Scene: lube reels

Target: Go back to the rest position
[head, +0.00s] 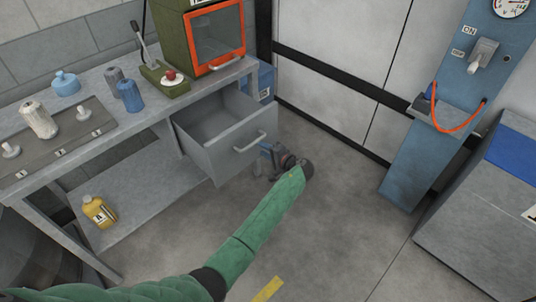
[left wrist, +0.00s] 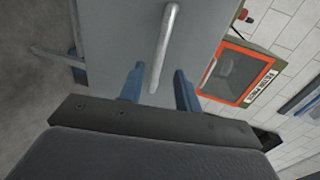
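My left arm is green and reaches in from the bottom left in the head view. Its gripper (head: 268,160) is in front of the open drawer, just below and right of the drawer handle (head: 250,142). In the left wrist view the two blue fingers of the gripper (left wrist: 158,76) stand apart. The grey handle (left wrist: 166,40) shows between and beyond them, with no clear contact. The grey drawer (head: 225,130) is pulled out from under the workbench. My right gripper is not in view.
The workbench (head: 135,125) holds blue and white reels and an orange-framed green cabinet (head: 217,40). A blue column (head: 430,130) and a grey cabinet (head: 485,220) stand at the right. The middle floor is clear.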

